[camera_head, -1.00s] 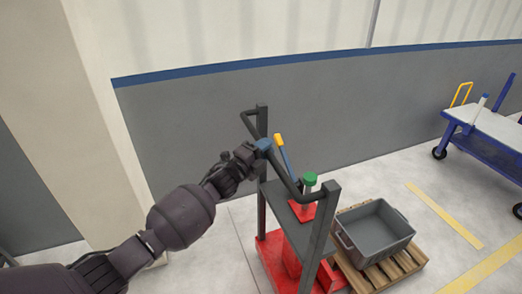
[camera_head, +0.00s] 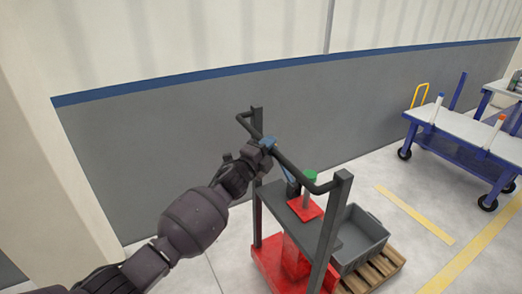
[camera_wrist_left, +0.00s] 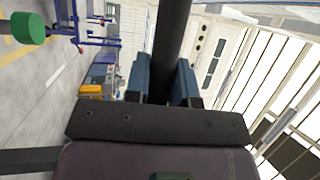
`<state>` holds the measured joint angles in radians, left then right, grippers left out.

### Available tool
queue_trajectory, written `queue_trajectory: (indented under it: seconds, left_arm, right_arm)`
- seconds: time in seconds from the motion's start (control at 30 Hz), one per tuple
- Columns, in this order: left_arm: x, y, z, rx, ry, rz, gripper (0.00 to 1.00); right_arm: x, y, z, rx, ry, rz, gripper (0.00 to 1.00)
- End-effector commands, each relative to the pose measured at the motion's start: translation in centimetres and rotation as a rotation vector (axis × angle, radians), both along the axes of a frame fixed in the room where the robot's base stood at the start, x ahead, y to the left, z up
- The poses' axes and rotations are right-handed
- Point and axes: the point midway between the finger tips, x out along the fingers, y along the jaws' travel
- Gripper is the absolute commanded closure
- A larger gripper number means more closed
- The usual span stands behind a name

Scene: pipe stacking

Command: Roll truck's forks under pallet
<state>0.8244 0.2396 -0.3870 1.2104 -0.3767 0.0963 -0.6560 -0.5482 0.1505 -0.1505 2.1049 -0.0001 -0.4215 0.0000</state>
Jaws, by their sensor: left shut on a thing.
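The truck has a red base (camera_head: 262,258), dark uprights (camera_head: 338,225) and a dark push bar (camera_head: 290,166) across the top. A green knob (camera_head: 310,175) stands over its red top. My left gripper (camera_head: 267,145) is shut on the push bar. In the left wrist view the bar (camera_wrist_left: 173,35) runs between the blue fingers (camera_wrist_left: 165,82). The wooden pallet (camera_head: 376,272) lies on the floor just beyond the truck at the lower right. The forks are hidden behind the truck's body, so I cannot tell where they lie against the pallet. My right gripper is out of view.
A grey bin (camera_head: 362,240) sits on the pallet. A blue cart (camera_head: 460,140) with a pale top stands at the right. Yellow floor lines (camera_head: 415,215) cross the open floor between them. A grey wall (camera_head: 180,150) runs behind, with a pale pillar at left.

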Motion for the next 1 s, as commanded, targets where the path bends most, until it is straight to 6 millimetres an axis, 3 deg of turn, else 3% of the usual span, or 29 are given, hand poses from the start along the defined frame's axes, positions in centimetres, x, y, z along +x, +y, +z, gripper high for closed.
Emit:
queue_trajectory:
  seconds: [0.4,0.43,0.57,1.0]
  left_arm:
    - [0.18,-0.68,0.57,-0.002,-0.007,-0.006,1.0]
    - [0.17,-0.68,0.57,-0.003,-0.007,-0.006,0.72]
    - [0.17,-0.6,0.49,-0.002,-0.006,-0.005,0.52]
    - [-0.53,0.05,0.29,-0.002,-0.005,-0.002,0.52]
  right_arm:
    - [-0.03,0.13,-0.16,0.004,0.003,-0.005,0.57]
    - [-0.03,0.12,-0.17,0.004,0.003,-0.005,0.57]
    - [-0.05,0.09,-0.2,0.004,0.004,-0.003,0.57]
    - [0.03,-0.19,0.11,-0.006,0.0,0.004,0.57]
